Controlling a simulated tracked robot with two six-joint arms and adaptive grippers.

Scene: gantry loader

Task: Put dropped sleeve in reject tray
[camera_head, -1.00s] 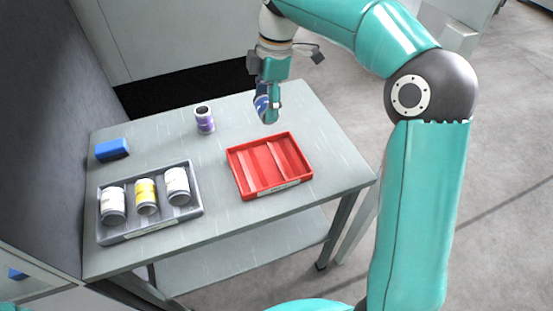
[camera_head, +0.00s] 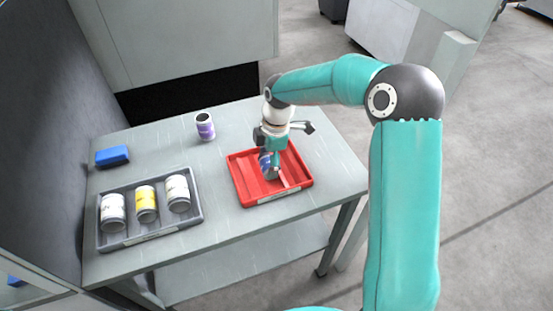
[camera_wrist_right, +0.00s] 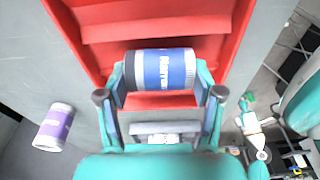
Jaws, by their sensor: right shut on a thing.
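My right gripper (camera_head: 271,172) is over the red tray (camera_head: 241,186) in the head view. It is shut on a blue-labelled sleeve (camera_wrist_right: 162,70), which lies crosswise between the two fingers in the right wrist view. In the head view the sleeve (camera_head: 264,160) is partly hidden by the gripper. The sleeve is over or inside the tray's middle; I cannot tell if it touches the tray floor. The tray has raised ribs and also fills the top of the wrist view (camera_wrist_right: 150,22). My left gripper is not in view.
A grey tray (camera_head: 150,235) at the left holds two white cans and a yellow one (camera_head: 147,204). A purple-labelled can (camera_head: 205,127) stands behind, and a blue block (camera_head: 112,156) lies at the back left. The tabletop (camera_head: 165,145) is clear between them.

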